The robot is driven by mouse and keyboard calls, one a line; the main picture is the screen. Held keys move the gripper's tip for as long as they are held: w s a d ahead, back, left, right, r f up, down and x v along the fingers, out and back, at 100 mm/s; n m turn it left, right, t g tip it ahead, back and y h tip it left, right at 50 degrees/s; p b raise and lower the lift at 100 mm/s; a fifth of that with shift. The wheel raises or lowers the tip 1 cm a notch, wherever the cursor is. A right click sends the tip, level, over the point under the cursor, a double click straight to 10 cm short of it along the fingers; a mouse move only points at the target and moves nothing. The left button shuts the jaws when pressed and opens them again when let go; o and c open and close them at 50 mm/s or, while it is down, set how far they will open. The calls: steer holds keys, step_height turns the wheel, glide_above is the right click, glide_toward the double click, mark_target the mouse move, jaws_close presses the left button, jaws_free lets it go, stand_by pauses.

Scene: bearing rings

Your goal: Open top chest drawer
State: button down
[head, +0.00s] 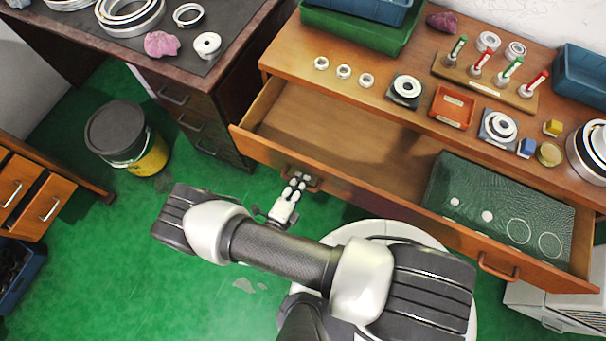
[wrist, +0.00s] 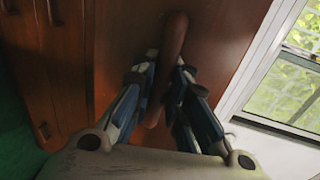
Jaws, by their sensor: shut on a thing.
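The top chest drawer (head: 355,149) is wooden and stands pulled well out from the chest (head: 385,97) in the head view. It holds a green mat with white rings (head: 500,208) at its right end; the rest of its floor is bare. My gripper (head: 299,181) is at the left handle on the drawer front. In the wrist view my gripper (wrist: 169,84) is shut on the drawer handle (wrist: 174,40), a brown bar between its fingers. A second handle (head: 498,268) shows at the right of the drawer front, apart from my gripper.
Bearing rings (head: 343,71), a red tray (head: 453,106) and a peg rack (head: 487,80) stand on the chest top. A dark desk (head: 200,105) with drawers is at the left, and a bucket (head: 127,137) stands on the green floor. Open floor lies in front.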

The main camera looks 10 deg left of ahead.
steer(key=shift+s, duration=0.15)
steer(key=c, duration=1.6)
jaws_free()
steer(key=shift+o, duration=0.2)
steer(key=v, duration=1.2)
steer(key=shift+a+r, duration=0.1)
steer(key=shift+r, duration=0.05)
